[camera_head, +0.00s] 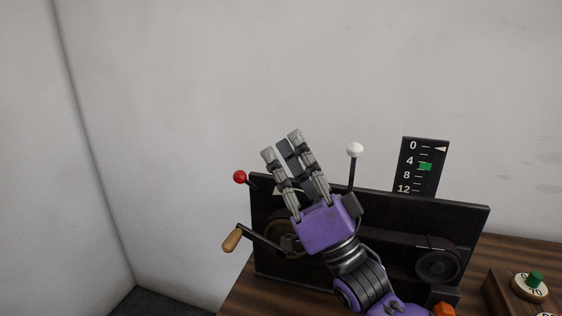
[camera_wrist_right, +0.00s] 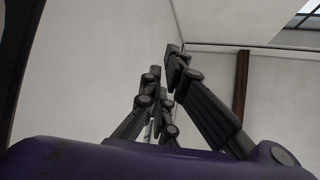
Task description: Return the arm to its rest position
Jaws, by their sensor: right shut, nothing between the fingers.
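My right gripper (camera_head: 281,143) is raised in front of the dark panel of the belt machine, fingers pointing up and a little left. Its purple palm and arm cover the middle of the panel. The fingers are shut and empty. In the right wrist view the fingers (camera_wrist_right: 170,72) come together against bare wall and hold nothing. My left gripper shows in neither view.
The belt machine (camera_head: 471,217) stands on a brown wooden table (camera_head: 478,281). It has a red-knobbed lever (camera_head: 240,177), a white-knobbed lever (camera_head: 354,150), a wooden-handled crank (camera_head: 233,240) and a scale (camera_head: 407,168). A dial box (camera_head: 503,303) stands at right. Above is free room.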

